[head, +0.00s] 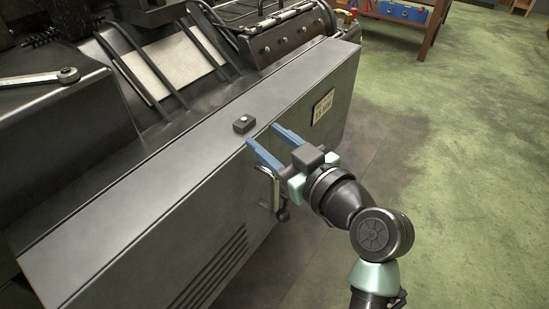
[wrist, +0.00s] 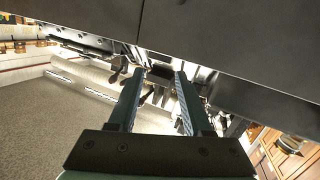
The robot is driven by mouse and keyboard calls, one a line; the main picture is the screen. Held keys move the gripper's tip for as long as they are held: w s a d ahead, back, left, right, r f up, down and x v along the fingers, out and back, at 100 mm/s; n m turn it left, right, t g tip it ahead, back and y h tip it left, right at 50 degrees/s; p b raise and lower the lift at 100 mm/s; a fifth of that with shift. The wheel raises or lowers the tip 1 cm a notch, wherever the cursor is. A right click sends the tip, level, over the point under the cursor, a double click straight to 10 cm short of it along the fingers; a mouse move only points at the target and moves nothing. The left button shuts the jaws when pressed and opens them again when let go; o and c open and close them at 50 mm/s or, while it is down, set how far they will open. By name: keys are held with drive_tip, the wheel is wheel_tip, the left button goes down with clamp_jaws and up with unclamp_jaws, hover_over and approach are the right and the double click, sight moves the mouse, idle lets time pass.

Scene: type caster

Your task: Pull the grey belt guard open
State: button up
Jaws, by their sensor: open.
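The grey belt guard (head: 160,240) is the long panelled front of the machine, with vent slots low down and a small plate at its right end. No open gap shows along it in the head view. A metal lever handle (head: 282,214) with a dark ball end hangs on its front face. My gripper (head: 263,135) is open, its two blue fingers pointing at the guard near its top front edge, just above the handle. No object shows between the fingers. In the wrist view, my gripper (wrist: 160,73) is open below a dark panel; I cannot make out the handle there.
A wrench (head: 40,79) lies on the machine at the left. A wooden bench (head: 432,28) stands at the back right. The green floor to the right is clear.

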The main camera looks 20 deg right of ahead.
drive_tip(key=y+b, duration=0.2)
drive_tip(key=b, duration=0.1)
approach(278, 191)
drive_tip(key=w+r, duration=0.4)
drive_tip(key=w, duration=0.1)
drive_tip(key=s+d+f+y, duration=0.1)
drive_tip(key=s+f, duration=0.4)
drive_tip(key=s, duration=0.2)
drive_tip(key=shift+t, duration=0.3)
drive_tip(key=b+x, duration=0.3)
drive_tip(key=x, duration=1)
drive_tip(key=shift+r, duration=0.15)
drive_tip(key=shift+c, duration=0.2)
drive_tip(key=shift+d, duration=0.1)
clamp_jaws()
